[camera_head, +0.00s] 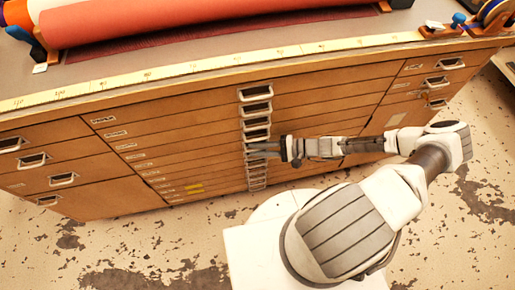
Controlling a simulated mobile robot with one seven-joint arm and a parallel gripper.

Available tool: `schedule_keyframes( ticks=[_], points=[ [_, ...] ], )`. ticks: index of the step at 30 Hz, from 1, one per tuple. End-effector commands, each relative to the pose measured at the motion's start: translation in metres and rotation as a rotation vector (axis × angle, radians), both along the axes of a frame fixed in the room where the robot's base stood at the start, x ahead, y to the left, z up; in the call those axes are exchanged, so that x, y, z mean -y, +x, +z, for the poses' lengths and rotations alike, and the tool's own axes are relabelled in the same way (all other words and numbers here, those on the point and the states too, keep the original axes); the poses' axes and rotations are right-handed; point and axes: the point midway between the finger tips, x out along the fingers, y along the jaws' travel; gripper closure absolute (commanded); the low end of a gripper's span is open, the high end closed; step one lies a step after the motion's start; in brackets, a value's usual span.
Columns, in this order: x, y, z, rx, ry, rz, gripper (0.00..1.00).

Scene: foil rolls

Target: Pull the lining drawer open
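A wooden cabinet (300,112) holds a central stack of wide, shallow drawers with metal cup handles in one column. The drawers look closed. Their small labels are too small to read, so I cannot tell which is the lining drawer. The fingers overlap a handle in this view. I cannot tell whether they touch it or whether they are shut.
A red roll (200,22) lies on the cabinet top behind a yellow measuring strip (150,74). Blue tools (460,20) stand at the top right. Side drawers with handles (32,160) flank the stack. Worn floor (130,250) is clear at the lower left.

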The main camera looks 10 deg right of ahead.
Motion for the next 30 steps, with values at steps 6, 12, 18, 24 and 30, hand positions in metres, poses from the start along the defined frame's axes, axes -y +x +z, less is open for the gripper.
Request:
schedule_keyframes(
  ticks=[6,12,18,24,30],
  points=[
    [0.0001,-0.0001,0.0001,0.0,0.0,0.0,0.91],
    [0.0003,-0.0003,0.0,0.0,0.0,0.0,1.0],
    [0.0006,-0.0004,-0.0001,0.001,-0.001,0.001,1.0],
    [0.0007,-0.0005,-0.0002,0.001,-0.001,0.001,1.0],
    [0.0009,-0.0005,-0.0003,0.001,-0.001,0.001,1.0]
  ],
)
